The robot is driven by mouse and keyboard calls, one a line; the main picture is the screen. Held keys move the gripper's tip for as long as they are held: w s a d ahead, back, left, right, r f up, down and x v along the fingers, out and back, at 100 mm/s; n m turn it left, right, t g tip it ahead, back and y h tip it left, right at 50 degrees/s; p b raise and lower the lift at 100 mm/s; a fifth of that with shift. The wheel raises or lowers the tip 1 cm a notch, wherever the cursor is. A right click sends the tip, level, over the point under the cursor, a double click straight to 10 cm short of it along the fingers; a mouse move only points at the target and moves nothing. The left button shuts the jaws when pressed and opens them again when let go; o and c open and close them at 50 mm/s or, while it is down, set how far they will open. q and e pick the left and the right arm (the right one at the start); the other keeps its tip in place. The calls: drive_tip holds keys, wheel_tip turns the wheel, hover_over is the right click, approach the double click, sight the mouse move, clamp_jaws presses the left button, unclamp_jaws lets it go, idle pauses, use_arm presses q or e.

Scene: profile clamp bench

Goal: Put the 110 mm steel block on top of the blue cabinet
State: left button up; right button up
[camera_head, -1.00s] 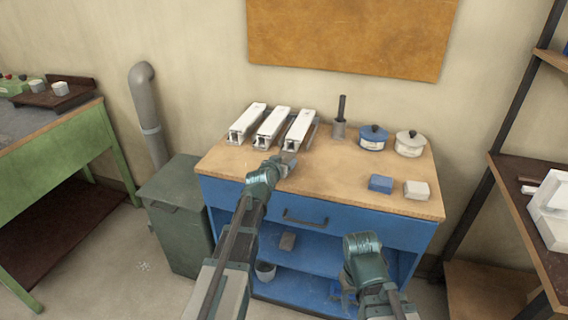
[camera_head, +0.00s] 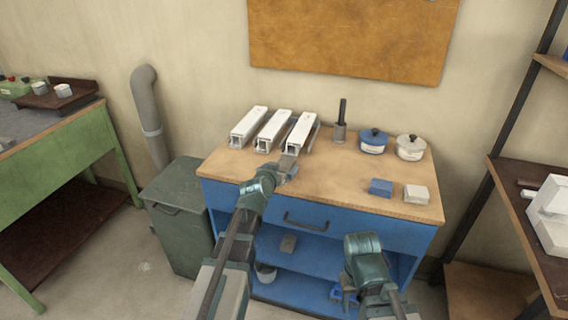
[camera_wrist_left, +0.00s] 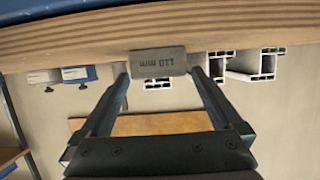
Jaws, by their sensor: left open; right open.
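The 110 mm steel block (camera_wrist_left: 158,63) shows its label upside down in the left wrist view, at the wooden top. In the head view a grey piece that looks like this block (camera_head: 288,161) is at the tip of my left gripper (camera_head: 283,171), in front of the white profiles. In the left wrist view the left gripper's fingers (camera_wrist_left: 160,75) are open, one on each side of the block. The blue cabinet (camera_head: 340,182) has a wooden top. My right gripper (camera_head: 345,290) is low in front of the cabinet, open and empty, its fingers partly hidden.
Three white profiles (camera_head: 272,131) lie at the back left of the top. A blue pot (camera_head: 373,143), a white pot (camera_head: 410,149), a blue box (camera_head: 380,187) and a white box (camera_head: 416,194) stand on the right.

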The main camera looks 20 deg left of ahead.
use_arm(q)
drive_tip(key=p+v, duration=0.2)
drive_tip(key=v, duration=0.6)
drive_tip(key=shift+w, duration=0.1)
drive_tip(key=s+d+f+g, duration=0.1)
drive_tip(key=d, duration=0.1)
drive_tip(key=s+d+f+m+g+h, duration=0.1)
drive_tip(key=d+f, duration=0.1)
drive_tip(key=d, duration=0.1)
drive_tip(key=d+f+g+h, duration=0.1)
drive_tip(key=d, duration=0.1)
drive_tip(key=shift+s+d+f+m, duration=0.3)
drive_tip(key=shift+s, duration=0.1)
drive_tip(key=s+d+f+m+g, duration=0.1)
drive_tip(key=s+d+f+g, duration=0.4)
drive_tip(key=s+d+f, duration=0.15)
drive_tip(key=s+d+f+g+y, duration=0.1)
drive_tip(key=s+g+y, duration=0.1)
drive_tip(key=s, duration=0.6)
drive_tip(key=s+d+f+g+y, duration=0.1)
drive_tip(key=s+d+f+g, duration=0.1)
drive_tip(key=s+g, duration=0.2)
drive_tip(key=s, duration=0.3)
drive_tip(key=shift+s+m+y, duration=0.4)
drive_tip(key=shift+f, duration=0.1)
